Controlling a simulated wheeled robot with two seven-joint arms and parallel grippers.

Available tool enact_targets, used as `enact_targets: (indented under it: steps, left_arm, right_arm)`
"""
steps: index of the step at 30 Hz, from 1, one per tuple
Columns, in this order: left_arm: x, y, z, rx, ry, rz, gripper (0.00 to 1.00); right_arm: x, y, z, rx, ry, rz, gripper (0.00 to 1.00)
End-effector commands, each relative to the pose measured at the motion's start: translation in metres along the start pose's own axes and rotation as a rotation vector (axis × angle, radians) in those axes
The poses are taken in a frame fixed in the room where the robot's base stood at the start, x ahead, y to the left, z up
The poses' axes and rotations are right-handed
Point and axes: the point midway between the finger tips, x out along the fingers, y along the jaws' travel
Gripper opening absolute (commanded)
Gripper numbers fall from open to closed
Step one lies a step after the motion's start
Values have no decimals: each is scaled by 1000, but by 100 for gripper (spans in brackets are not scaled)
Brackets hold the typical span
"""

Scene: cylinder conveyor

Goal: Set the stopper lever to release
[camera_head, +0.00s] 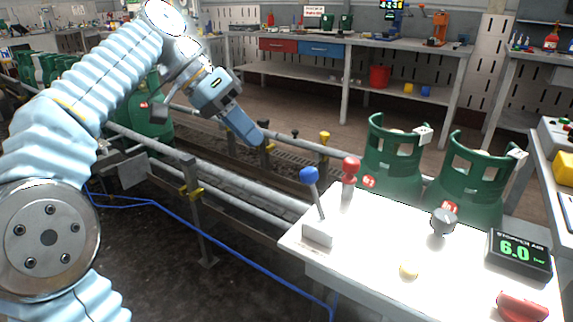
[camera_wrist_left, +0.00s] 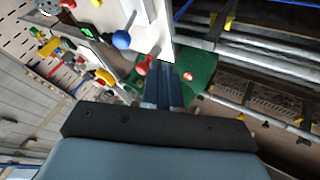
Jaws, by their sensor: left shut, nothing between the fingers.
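A lever with a blue ball knob (camera_head: 309,174) stands on a white base at the left corner of the bright panel table, its rod leaning slightly left. A red-knobbed handle (camera_head: 350,168) stands behind it to the right. I see no label telling which one is the stopper lever. In the left wrist view the blue knob (camera_wrist_left: 121,39) and red handle (camera_wrist_left: 144,66) show beyond the fingertips. My left gripper (camera_head: 260,140) is shut and empty above the conveyor rails, left of and behind both levers, apart from them. In the left wrist view its fingers (camera_wrist_left: 163,92) are together.

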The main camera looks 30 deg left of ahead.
Motion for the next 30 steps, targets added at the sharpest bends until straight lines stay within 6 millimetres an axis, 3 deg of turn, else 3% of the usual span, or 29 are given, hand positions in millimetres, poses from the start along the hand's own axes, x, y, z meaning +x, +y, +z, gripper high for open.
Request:
enact_targets:
  steps: [1,8,16,30]
  left_arm:
    - [14,-1,3,0,-3,1,0]
    - [62,-1,2,0,-3,0,0]
    - [72,32,-2,0,0,-1,0]
    - [74,37,-3,0,-1,-2,0]
  right_arm:
    - [6,4,-1,2,2,2,43]
    - [13,10,-3,6,7,7,43]
    - [11,9,-3,6,7,6,43]
    - [10,8,-3,6,7,6,43]
